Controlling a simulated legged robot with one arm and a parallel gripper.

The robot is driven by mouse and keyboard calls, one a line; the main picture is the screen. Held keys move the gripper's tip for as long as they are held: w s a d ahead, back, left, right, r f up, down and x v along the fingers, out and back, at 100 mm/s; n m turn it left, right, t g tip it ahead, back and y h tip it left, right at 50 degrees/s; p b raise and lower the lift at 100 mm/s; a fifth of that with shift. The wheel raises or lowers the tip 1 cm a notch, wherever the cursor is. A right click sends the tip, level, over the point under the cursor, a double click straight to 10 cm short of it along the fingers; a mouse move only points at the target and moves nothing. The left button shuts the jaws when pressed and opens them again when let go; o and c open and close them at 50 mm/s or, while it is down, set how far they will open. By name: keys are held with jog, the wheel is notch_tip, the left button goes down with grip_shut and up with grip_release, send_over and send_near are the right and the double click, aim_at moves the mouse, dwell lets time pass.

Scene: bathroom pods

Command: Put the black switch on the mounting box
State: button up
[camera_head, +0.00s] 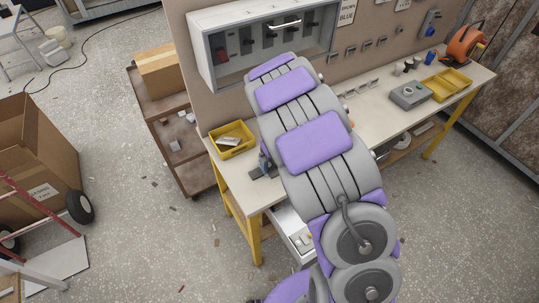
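A grey open-fronted box (213,70) is fixed to the upright board above the workbench. It looks like the mounting box. Inside it is a row of several small black switches (268,40) and one red switch (221,46). I cannot tell which black one is the task's switch. My grey and purple arm reaches up across the bench and covers the lower middle of the box. My gripper is hidden beyond the end of the arm, so its fingers and anything in them do not show.
The workbench (231,181) carries a yellow tray (233,151) and a dark tool (264,167) left of my arm. At right are a grey device (408,96) and another yellow tray (461,79). A brown trolley (163,112) stands left of the bench.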

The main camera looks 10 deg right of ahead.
jog(key=w, duration=0.4)
jog(key=shift+w+f, duration=0.3)
jog(key=shift+w, duration=0.05)
jog(key=shift+w+a, duration=0.45)
jog(key=shift+w, duration=0.2)
jog(key=f, duration=0.2)
jog(key=f+b, duration=0.1)
jog(key=shift+w+d+f, duration=0.1)
jog(key=shift+d+f, duration=0.1)
jog(key=shift+f, duration=0.15)
jog(key=shift+r, duration=0.1)
jog(key=o, duration=0.8)
jog(key=shift+a, duration=0.1)
